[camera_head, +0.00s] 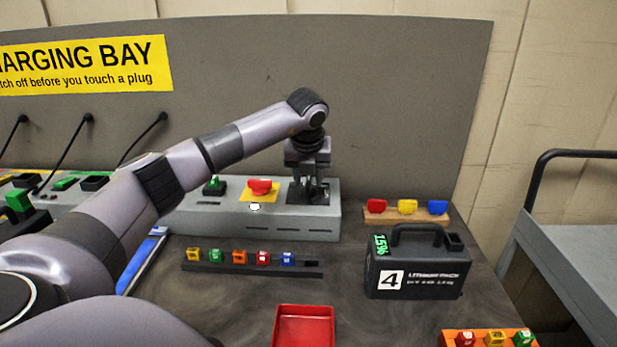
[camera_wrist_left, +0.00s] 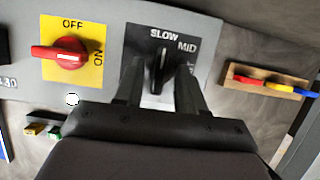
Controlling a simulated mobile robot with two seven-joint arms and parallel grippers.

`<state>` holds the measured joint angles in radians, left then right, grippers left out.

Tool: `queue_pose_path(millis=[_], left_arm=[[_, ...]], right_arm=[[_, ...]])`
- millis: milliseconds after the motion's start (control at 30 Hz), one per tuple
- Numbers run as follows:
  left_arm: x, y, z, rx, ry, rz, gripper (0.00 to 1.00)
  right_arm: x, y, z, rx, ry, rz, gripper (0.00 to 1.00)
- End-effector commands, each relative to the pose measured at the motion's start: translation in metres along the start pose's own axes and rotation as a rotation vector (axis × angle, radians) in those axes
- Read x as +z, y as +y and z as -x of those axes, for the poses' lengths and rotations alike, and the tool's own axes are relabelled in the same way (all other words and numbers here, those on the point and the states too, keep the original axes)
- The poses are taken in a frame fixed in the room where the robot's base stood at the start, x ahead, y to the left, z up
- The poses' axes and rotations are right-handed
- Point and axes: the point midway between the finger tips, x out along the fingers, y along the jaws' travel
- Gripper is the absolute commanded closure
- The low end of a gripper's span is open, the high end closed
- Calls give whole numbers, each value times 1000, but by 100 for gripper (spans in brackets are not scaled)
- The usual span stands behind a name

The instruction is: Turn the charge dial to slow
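The charge dial (camera_wrist_left: 161,70) is a black knob on a black plate (camera_wrist_left: 137,40) marked SLOW, MID and a third label mostly hidden by a finger. Its pointer end is up, towards SLOW. In the head view the plate (camera_head: 297,197) sits at the right end of the grey console, and the knob is largely hidden by my gripper. My left gripper (camera_head: 309,198) comes down from above onto the dial. In the wrist view its two fingers (camera_wrist_left: 160,92) stand on either side of the knob, with visible gaps. My right gripper is not in view.
Beside the dial is a red switch (camera_wrist_left: 62,54) on a yellow OFF/ON plate. A wooden rack (camera_head: 390,213) with coloured keys, a battery pack (camera_head: 417,268) and a red tray (camera_head: 304,327) are nearby. The grey panel (camera_head: 400,90) rises behind.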

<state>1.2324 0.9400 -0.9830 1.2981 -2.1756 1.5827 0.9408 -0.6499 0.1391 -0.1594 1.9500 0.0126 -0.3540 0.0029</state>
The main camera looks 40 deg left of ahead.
Motion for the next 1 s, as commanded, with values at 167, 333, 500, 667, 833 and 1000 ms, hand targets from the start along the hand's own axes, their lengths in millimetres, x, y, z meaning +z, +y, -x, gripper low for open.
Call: queue_pose_path(millis=[167, 333, 500, 667, 833, 1000], left_arm=[[1, 0, 29, -4, -6, 1, 61], [1, -1, 54, -5, -4, 1, 61], [1, 0, 66, -3, -3, 1, 61], [0, 0, 67, -2, -2, 1, 61], [1, 0, 67, -2, -2, 1, 61], [1, 0, 66, -2, -2, 1, 61]], right_arm=[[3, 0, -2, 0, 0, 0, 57], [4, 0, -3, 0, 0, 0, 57], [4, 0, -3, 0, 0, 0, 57], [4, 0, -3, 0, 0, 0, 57], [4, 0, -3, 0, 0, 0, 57], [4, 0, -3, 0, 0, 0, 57]])
